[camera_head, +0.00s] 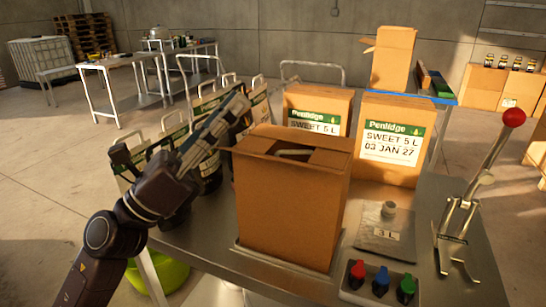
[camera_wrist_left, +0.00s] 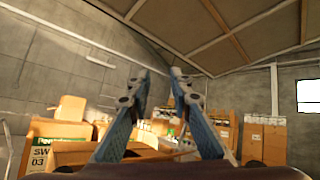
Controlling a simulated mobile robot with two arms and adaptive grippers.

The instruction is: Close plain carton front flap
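The plain brown carton (camera_head: 285,215) stands upright on the metal table in the head view. Its top is partly open, with a dark gap and a pale strip showing inside. Flaps lie around the gap; I cannot tell clearly how the front flap sits. My left gripper (camera_head: 238,104) is left of and above the carton's top, fingers pointing up and to the right, apart from the carton. In the left wrist view its two blue-grey fingers (camera_wrist_left: 160,72) stand apart with nothing between them. A brown carton edge shows below them at the left. My right gripper is not in view.
Two Penlidge cartons (camera_head: 392,140) stand behind the plain carton.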

